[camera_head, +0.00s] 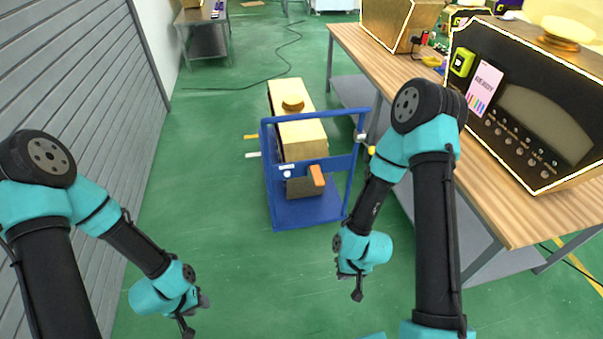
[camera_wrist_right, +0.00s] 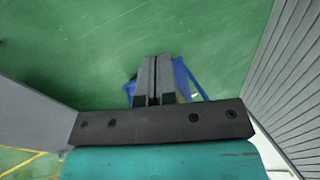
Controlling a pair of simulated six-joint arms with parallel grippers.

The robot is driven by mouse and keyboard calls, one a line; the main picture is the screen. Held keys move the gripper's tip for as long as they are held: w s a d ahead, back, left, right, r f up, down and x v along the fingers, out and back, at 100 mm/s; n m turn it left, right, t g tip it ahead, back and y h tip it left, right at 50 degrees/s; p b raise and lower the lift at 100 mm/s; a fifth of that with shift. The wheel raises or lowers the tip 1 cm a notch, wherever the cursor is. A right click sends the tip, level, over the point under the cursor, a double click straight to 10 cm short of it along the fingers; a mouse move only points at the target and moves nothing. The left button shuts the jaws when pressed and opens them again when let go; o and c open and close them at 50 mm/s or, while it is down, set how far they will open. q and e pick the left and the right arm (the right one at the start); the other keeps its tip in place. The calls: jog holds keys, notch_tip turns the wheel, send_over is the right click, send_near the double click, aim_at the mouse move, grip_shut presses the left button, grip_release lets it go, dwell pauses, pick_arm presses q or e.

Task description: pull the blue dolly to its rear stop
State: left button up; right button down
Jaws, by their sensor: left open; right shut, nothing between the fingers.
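The blue dolly (camera_head: 302,213) stands upright on the green floor in the middle of the head view. It carries a tall gold box (camera_head: 303,136), and an orange handle (camera_head: 317,176) sticks out from its front crossbar. My right gripper (camera_head: 357,288) is to the right of and nearer than the dolly, apart from it. Its fingers are together and empty in the right wrist view (camera_wrist_right: 152,80), hiding most of the dolly's blue frame (camera_wrist_right: 188,78) there. My left gripper (camera_head: 196,313) is open and empty, low at the left, well apart from the dolly.
A wooden table (camera_head: 400,80) with a large black and gold machine (camera_head: 530,110) runs along the right, close to the dolly. A grey shuttered wall (camera_head: 75,80) stands on the left. The green floor (camera_head: 250,270) in front of the dolly is clear.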

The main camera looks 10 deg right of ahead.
jog(key=c, duration=1.8)
grip_release()
jog(key=shift+o, duration=0.7)
jog(key=shift+w, duration=0.25)
jog(key=o, duration=0.6)
jog(key=w+d+r+n+t, duration=0.2)
jog(key=w+n, duration=0.3)
jog(key=w, duration=0.5)
jog(key=shift+d+r+t, duration=0.25)
jog(key=shift+r+t, duration=0.35)
jog(key=shift+t, duration=0.3)
jog(key=shift+o, duration=0.9)
jog(key=w+d+r+n+t, duration=0.3)
jog(key=w+r+n, duration=0.3)
jog(key=w, duration=0.5)
jog(key=shift+d+r+t, duration=0.15)
jog(key=shift+r+t, duration=0.4)
jog(key=shift+t, duration=0.05)
jog(key=w+d+r+n+t+y, duration=0.1)
jog(key=w+d+r+n+t, duration=0.1)
jog(key=w+r+n, duration=0.4)
jog(key=w+d+r+n+t+y, duration=0.1)
jog(key=w+d+r+n+t, duration=0.2)
jog(key=r, duration=0.9)
jog(key=w+n+t, duration=0.1)
jog(key=w+n, duration=0.1)
jog(key=n, duration=0.1)
jog(key=shift+w+d+r, duration=0.2)
jog(key=shift+w+d, duration=0.1)
jog(key=shift+w, duration=0.05)
